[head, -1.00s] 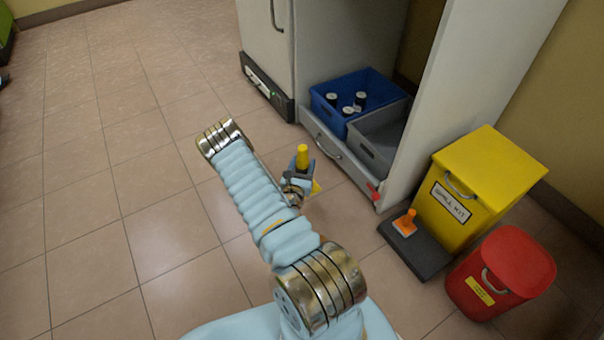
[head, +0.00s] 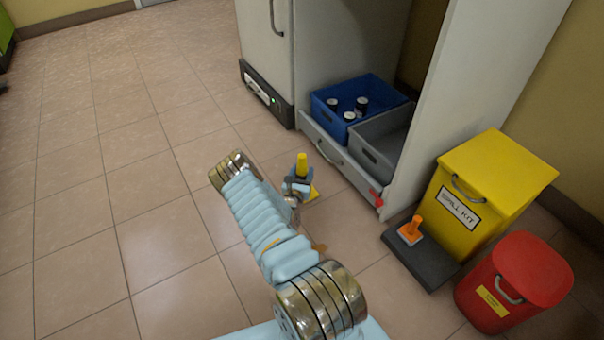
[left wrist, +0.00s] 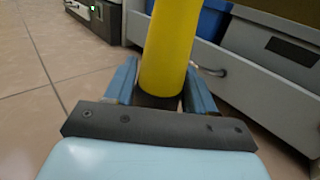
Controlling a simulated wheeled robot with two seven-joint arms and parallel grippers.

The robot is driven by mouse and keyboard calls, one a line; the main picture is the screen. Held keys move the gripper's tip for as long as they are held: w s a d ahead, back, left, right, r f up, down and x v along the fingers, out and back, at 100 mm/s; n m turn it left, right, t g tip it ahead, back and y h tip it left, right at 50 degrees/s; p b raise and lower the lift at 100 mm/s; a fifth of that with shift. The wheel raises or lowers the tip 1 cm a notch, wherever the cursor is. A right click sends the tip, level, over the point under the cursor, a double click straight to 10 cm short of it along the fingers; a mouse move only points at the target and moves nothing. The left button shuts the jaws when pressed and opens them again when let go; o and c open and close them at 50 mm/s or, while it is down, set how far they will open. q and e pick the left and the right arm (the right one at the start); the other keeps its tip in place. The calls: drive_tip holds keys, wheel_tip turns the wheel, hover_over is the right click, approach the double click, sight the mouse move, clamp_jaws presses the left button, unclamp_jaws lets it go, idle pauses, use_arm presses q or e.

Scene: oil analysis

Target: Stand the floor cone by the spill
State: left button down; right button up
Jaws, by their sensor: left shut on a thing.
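The yellow floor cone (head: 302,165) stands out above my left gripper (head: 298,185) in the head view, with a yellow base corner showing beside the gripper. In the left wrist view its yellow shaft (left wrist: 168,50) rises between the two blue fingers (left wrist: 160,92), which are shut on it around a dark band. The cone looks about upright; whether its base touches the floor I cannot tell. A small brown patch (head: 320,246), perhaps the spill, shows on the tiles beside my left arm, which may hide more of it. My right gripper is out of view.
An open cabinet drawer (head: 335,152) holds a blue crate (head: 330,117) with several small containers and a grey crate (head: 372,160). A yellow spill kit bin (head: 465,190), an orange object (head: 411,231) on a dark mat (head: 425,265) and a red bin (head: 510,285) stand right. Left floor is clear.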

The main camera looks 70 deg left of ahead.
use_arm(q)
drive_tip(key=shift+c, duration=1.9)
unclamp_jaws()
drive_tip(key=shift+f, duration=0.1)
drive_tip(key=shift+s+d+r, duration=0.1)
drive_tip(key=shift+d+r, duration=0.05)
drive_tip(key=shift+r, duration=0.05)
drive_tip(key=p+v, duration=0.3)
drive_tip(key=v, duration=0.8)
drive_tip(key=shift+s+d, duration=0.25)
drive_tip(key=shift+d, duration=0.05)
drive_tip(key=shift+f, duration=0.15)
